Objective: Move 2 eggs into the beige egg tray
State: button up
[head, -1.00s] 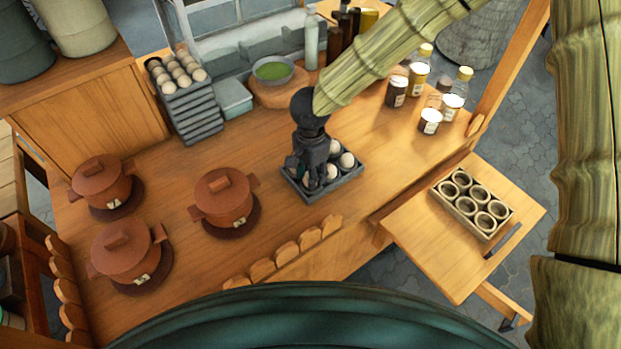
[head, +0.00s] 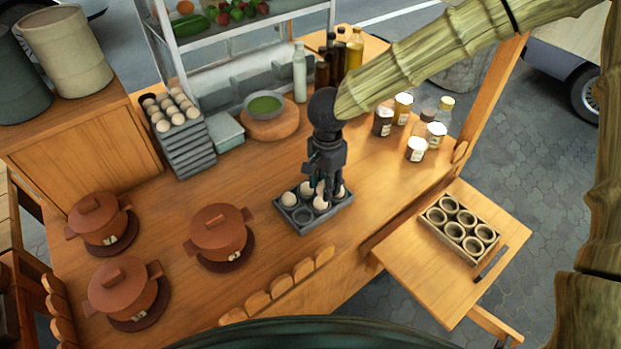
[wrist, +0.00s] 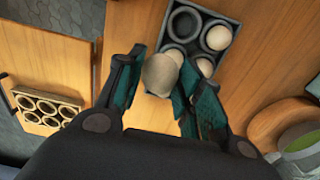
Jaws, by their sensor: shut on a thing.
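My gripper (wrist: 158,82) is shut on a pale egg (wrist: 160,73), held between its two teal-padded fingers. In the head view my gripper (head: 323,190) hangs over the dark grey egg tray (head: 330,219) on the counter; the fingers hide part of that tray, and I cannot clearly tell the held egg from those behind it. Several eggs sit in the grey tray, one at its left (head: 289,199). An empty cup (head: 302,215) shows at its front. The beige egg tray (head: 443,237) stands on the side shelf at right, its cups empty; it also shows in the wrist view (wrist: 38,93).
Lidded clay pots (head: 219,236) stand on the left of the counter. A stack of egg trays (head: 190,145) and a green-filled bowl (head: 265,105) are at the back. Jars (head: 416,149) stand at the counter's right. A gap separates the counter from the side shelf (head: 425,262).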

jog(key=w+d+f+p, duration=0.1)
jog(key=d+f+p, duration=0.1)
jog(key=d, duration=1)
jog(key=d+f+p, duration=0.1)
jog(key=d+p, duration=0.4)
jog(key=d, duration=0.8)
jog(key=w+d+f+p, duration=0.1)
jog(key=d+p, duration=0.3)
jog(key=d, duration=0.9)
jog(key=shift+w+d+f, duration=0.15)
jog(key=shift+w+f, duration=0.15)
jog(key=shift+f, duration=0.5)
jog(key=shift+f, duration=0.1)
jog(key=shift+f, duration=0.75)
jog(key=shift+f+b, duration=1.15)
jog(key=shift+f, duration=0.75)
dwell(0.7)
